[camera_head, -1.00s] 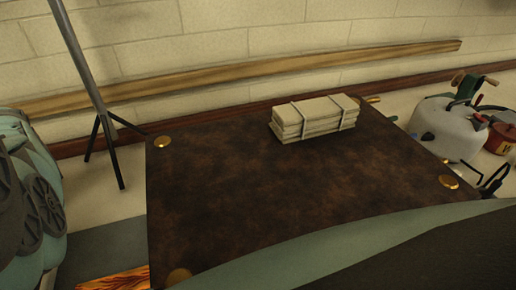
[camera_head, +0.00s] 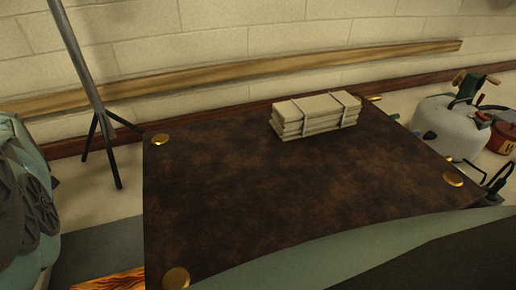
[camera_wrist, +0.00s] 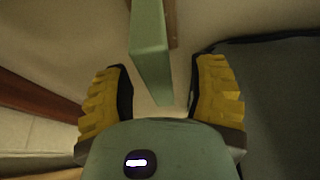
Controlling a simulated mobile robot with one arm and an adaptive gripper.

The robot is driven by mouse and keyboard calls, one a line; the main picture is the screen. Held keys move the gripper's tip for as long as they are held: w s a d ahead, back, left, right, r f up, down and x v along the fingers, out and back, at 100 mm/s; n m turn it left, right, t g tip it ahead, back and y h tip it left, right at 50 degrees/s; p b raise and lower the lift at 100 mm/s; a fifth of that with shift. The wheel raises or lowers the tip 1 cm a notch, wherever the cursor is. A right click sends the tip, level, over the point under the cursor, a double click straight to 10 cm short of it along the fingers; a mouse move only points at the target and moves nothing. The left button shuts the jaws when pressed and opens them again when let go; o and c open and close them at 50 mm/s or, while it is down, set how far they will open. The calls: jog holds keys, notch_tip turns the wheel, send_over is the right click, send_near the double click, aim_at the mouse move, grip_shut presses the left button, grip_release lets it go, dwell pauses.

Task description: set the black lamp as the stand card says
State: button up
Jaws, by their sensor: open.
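I cannot make out a black lamp or a stand card in either view. A dark tripod stand (camera_head: 104,132) stands on the floor by the wall at the left in the head view, and its top is out of frame. My gripper (camera_wrist: 162,66) shows in the wrist view with its two yellow-padded fingers spread wide. A pale green post-like piece (camera_wrist: 149,50) shows between and beyond the fingers; I cannot tell whether it is part of me. Nothing is gripped.
A brown, mottled tabletop (camera_head: 230,210) with brass corner studs fills the middle of the head view. A strapped bundle of pale slabs (camera_head: 315,115) lies at its back; the rest is mostly clear. A white canister (camera_head: 448,128) and a red pot (camera_head: 502,138) stand at the right.

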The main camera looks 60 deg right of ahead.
jog(key=shift+f, duration=0.2)
dwell(0.4)
grip_shut()
dwell(0.3)
